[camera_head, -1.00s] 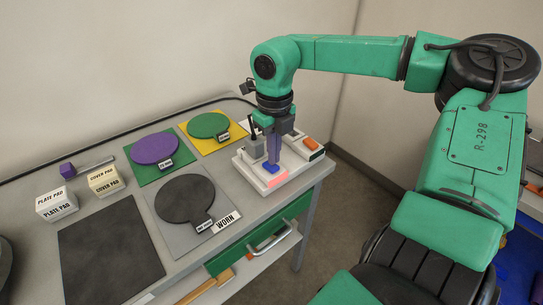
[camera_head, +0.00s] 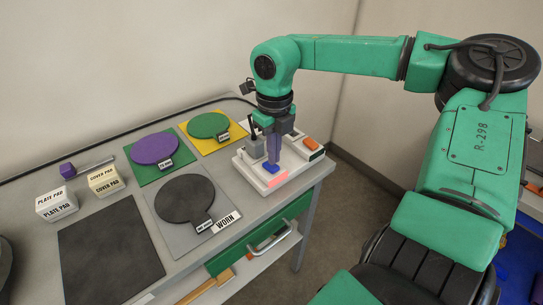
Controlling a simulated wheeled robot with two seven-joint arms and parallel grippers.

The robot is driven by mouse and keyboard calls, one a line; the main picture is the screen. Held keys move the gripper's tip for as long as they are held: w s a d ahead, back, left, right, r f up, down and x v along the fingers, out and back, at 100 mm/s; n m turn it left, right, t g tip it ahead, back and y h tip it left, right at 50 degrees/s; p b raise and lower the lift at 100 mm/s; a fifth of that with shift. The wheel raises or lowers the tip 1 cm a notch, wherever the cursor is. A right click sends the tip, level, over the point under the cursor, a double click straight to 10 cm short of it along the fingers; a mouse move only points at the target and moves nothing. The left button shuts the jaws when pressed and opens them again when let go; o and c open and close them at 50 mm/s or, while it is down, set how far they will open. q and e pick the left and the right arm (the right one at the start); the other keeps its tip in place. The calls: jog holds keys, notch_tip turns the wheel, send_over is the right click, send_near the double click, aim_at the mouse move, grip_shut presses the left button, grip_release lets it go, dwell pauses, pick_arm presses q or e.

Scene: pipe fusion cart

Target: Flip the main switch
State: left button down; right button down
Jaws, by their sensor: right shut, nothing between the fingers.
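A white control box (camera_head: 247,171) sits at the right end of the grey bench. It carries a blue part (camera_head: 271,168), a lit pink-red part (camera_head: 273,180), an orange part (camera_head: 310,142) and a small grey block (camera_head: 255,148) with a dark upright lever (camera_head: 252,130). I cannot tell for sure which of these is the main switch. My right gripper (camera_head: 273,160) points down over the box, shut and empty. Its tips are at or just above the blue part; I cannot tell whether they touch. My left gripper is not in view.
Purple (camera_head: 155,148), green (camera_head: 208,125) and dark "WORN" (camera_head: 185,200) discs lie on the bench. The plate pad (camera_head: 56,204) and cover pad (camera_head: 105,180) blocks stand at left, near a dark mat (camera_head: 108,250).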

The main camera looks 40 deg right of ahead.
aim_at(274, 167)
jog(key=shift+f+b, duration=0.95)
jog(key=shift+f, duration=0.1)
dwell(0.4)
notch_tip(274, 167, up, 7)
jog(key=p, duration=0.5)
jog(key=shift+r, duration=0.1)
dwell(0.5)
